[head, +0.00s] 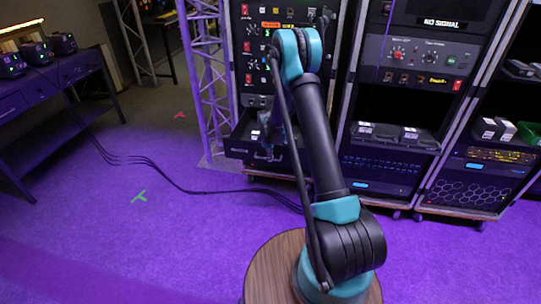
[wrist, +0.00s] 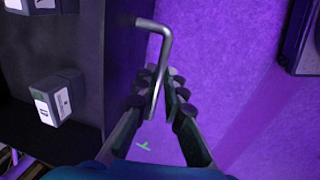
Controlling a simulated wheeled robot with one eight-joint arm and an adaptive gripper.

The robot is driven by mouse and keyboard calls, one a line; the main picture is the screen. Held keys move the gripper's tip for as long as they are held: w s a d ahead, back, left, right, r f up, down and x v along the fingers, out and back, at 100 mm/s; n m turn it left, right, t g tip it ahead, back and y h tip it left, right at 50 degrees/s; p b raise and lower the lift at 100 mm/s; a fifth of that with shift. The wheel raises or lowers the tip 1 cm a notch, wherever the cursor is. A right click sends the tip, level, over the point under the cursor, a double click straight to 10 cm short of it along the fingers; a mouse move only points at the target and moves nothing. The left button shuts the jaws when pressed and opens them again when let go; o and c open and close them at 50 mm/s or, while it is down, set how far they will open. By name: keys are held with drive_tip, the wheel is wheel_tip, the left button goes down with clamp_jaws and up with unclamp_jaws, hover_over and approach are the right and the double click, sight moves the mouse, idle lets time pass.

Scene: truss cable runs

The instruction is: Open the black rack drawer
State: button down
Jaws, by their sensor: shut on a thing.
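The black rack drawer (head: 238,150) is low in the left rack in the head view and stands out from it, open at the top. In the wrist view its dark front panel (wrist: 118,60) runs down the picture, with the inside of the drawer to its left. A grey bent bar handle (wrist: 163,38) sticks out from that panel. My gripper (wrist: 160,95) is shut on the handle, its dark padded fingers on either side of the bar. In the head view my gripper (head: 270,152) is small and dark at the drawer front, and the grip is unclear there.
Small labelled boxes (wrist: 52,100) lie inside the drawer. Two more racks (head: 400,120) stand to the right. A lattice truss (head: 207,80) stands left of the drawer. Black cables (head: 200,191) cross the purple floor, which is otherwise mostly clear in front.

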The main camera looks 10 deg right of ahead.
idle(0.3)
drive_tip(key=c, duration=1.6)
unclamp_jaws()
wheel_tip(320, 180, up, 12)
drive_tip(key=s, duration=0.2)
drive_tip(key=shift+s+a, duration=0.15)
drive_tip(key=shift+a, duration=0.25)
drive_tip(key=shift+f, duration=0.1)
